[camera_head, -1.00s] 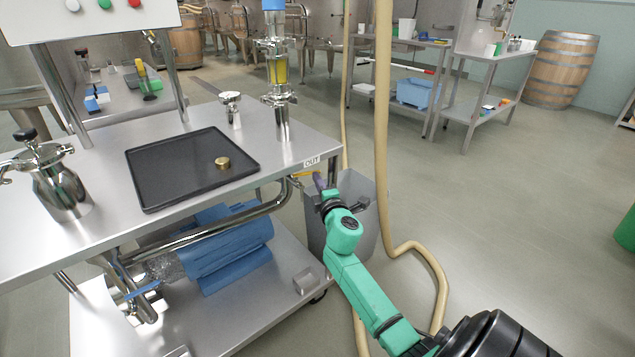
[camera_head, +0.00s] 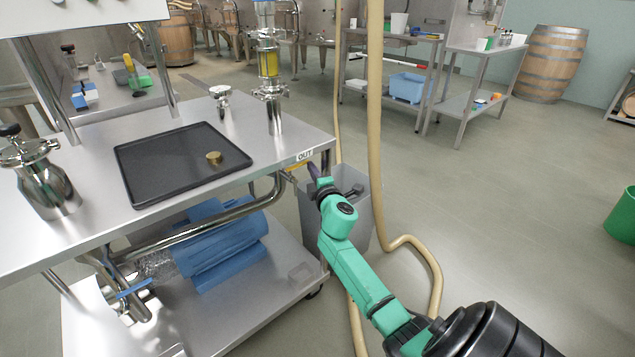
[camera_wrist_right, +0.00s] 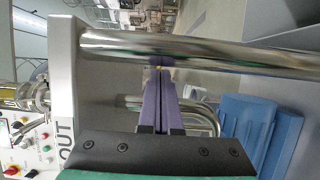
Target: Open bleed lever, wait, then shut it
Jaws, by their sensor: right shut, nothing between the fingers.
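A small yellow lever (camera_head: 296,166) shows at the right end of the cart, just under the OUT label (camera_head: 304,156), by the end of a steel pipe. My right gripper (camera_head: 313,171) is right beside it, with purple fingers shut and nothing between them. In the right wrist view the shut fingers (camera_wrist_right: 159,82) point at the steel pipe (camera_wrist_right: 200,52), and a tiny yellow patch shows at their tips. The fingers hide most of the lever there, and I cannot tell whether they touch it. My left gripper is out of view.
The steel cart holds a black tray (camera_head: 140,187) with a brass piece, a sight glass (camera_head: 268,62) and a steel vessel (camera_head: 45,190). A grey bin (camera_head: 360,225) stands behind my right arm. A beige hose (camera_head: 374,130) hangs close by.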

